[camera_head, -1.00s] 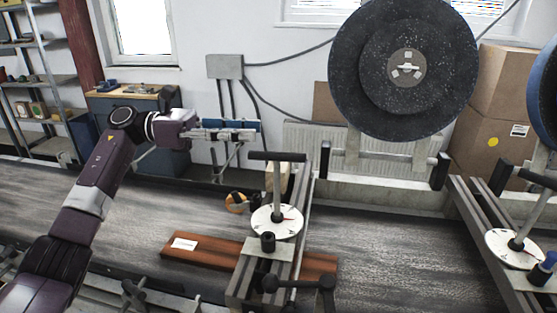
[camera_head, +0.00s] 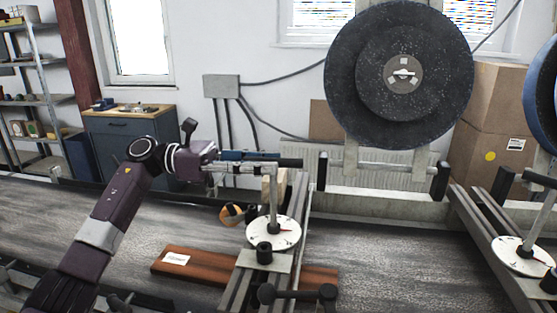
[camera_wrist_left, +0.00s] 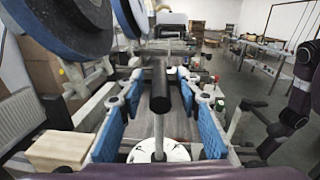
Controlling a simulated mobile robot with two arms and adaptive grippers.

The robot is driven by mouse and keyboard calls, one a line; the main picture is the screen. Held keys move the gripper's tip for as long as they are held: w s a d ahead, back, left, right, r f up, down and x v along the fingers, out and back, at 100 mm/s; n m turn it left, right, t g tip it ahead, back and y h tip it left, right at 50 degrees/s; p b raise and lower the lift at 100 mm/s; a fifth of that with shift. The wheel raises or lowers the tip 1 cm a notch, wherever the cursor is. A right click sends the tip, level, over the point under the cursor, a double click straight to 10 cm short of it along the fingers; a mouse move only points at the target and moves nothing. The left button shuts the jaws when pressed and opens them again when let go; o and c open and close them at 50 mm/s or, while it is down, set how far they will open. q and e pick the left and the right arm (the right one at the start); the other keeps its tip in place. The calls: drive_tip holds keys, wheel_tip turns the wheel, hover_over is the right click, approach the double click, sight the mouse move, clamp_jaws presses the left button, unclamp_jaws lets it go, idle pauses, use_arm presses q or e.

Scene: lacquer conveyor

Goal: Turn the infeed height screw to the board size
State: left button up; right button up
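A height screw with a black T-handle (camera_head: 290,163), a steel shaft and a white dial (camera_head: 286,239) with a red pointer stands on a rail frame across the conveyor. My left gripper (camera_head: 258,160) is at the handle's left part. In the left wrist view, its blue-padded fingers (camera_wrist_left: 160,84) are spread on both sides of the black handle (camera_wrist_left: 160,92), with gaps visible. The dial (camera_wrist_left: 172,152) lies below. A red-brown board (camera_head: 205,268) with a white label lies on the belt, partly under the frame. The dial's reading and the label's text are too small to read. My right gripper is out of view.
A second dial and shaft (camera_head: 520,254) stand on another frame at the right. A large dark disc (camera_head: 350,85) hangs behind. A black clamp lever (camera_head: 298,293) is in front of the dial. The belt (camera_head: 400,255) is clear between the frames.

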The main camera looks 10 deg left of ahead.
use_arm(q)
drive_tip(key=shift+w+d+p, duration=0.1)
drive_tip(key=shift+d+p, duration=0.2)
drive_tip(key=shift+d, duration=1.1)
clamp_jaws()
